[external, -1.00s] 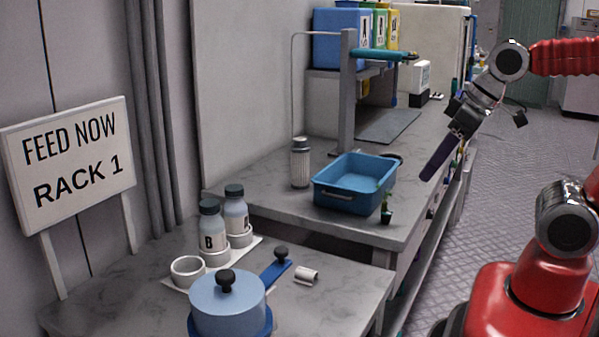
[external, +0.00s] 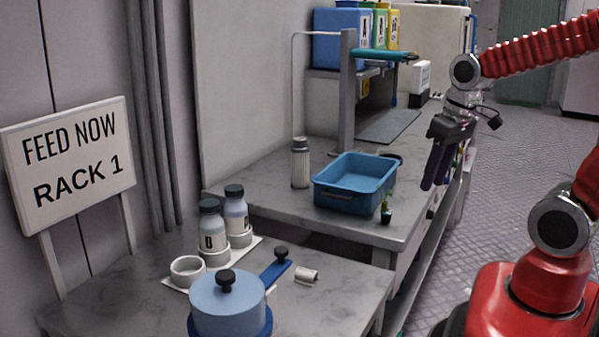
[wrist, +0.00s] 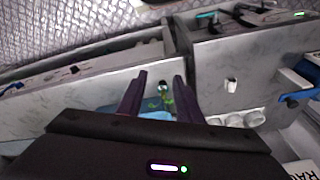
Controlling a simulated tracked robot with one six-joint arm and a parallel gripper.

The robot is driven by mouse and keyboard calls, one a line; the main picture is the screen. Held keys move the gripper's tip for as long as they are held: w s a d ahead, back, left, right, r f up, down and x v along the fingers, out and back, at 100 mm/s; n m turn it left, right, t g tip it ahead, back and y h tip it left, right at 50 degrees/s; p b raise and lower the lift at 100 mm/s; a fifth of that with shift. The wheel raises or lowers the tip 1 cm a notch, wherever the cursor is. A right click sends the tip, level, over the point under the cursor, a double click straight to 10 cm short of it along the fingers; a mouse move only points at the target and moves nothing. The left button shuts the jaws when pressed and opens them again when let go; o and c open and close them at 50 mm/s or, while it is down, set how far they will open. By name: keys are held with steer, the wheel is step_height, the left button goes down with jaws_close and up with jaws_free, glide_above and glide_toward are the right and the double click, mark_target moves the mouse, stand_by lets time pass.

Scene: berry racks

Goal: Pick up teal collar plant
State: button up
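A small green plant in a dark teal-green pot (external: 386,216) stands at the front edge of the rear bench, just right of the blue tray. In the wrist view the plant (wrist: 164,89) shows between my fingers, at some distance past their tips. My gripper (external: 432,188) hangs in the air to the right of the plant and above it, with its dark purple fingers pointing down. In the wrist view my gripper (wrist: 160,74) has its fingers spread, with nothing held between them.
The blue tray (external: 340,198) stands close beside the plant on its left. A grey shaker (external: 300,164) and a metal stand (external: 347,95) are behind it. The front bench holds a blue pot (external: 228,300), bottles (external: 212,230) and a small white cylinder (external: 307,275).

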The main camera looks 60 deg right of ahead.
steer(key=w+d+f+m+t+y, duration=0.1)
steer(key=d+f+m+y, duration=0.2)
steer(key=m, duration=0.3)
steer(key=w+d+f+m+y, duration=0.2)
steer(key=d+f+m+y, duration=0.1)
steer(key=d+m+y, duration=0.1)
steer(key=w+d+f+m+t+y, duration=0.1)
steer(key=d+f+m+y, duration=0.2)
steer(key=d+m, duration=0.3)
steer(key=shift+w+d+m+t+y, duration=0.25)
steer(key=shift+m+t+y, duration=0.05)
steer(key=shift+m+y, duration=0.45)
steer(key=r, duration=0.1)
steer(key=w+r+m, duration=0.1)
steer(key=r+t+y, duration=0.1)
steer(key=shift+w+a+r+m, duration=0.2)
steer(key=shift+w+r+m, duration=0.05)
glide_toward(387, 213)
steer(key=shift+w+a+r, duration=0.1)
steer(key=shift+w+a, duration=1.35)
steer(key=shift+a, duration=0.05)
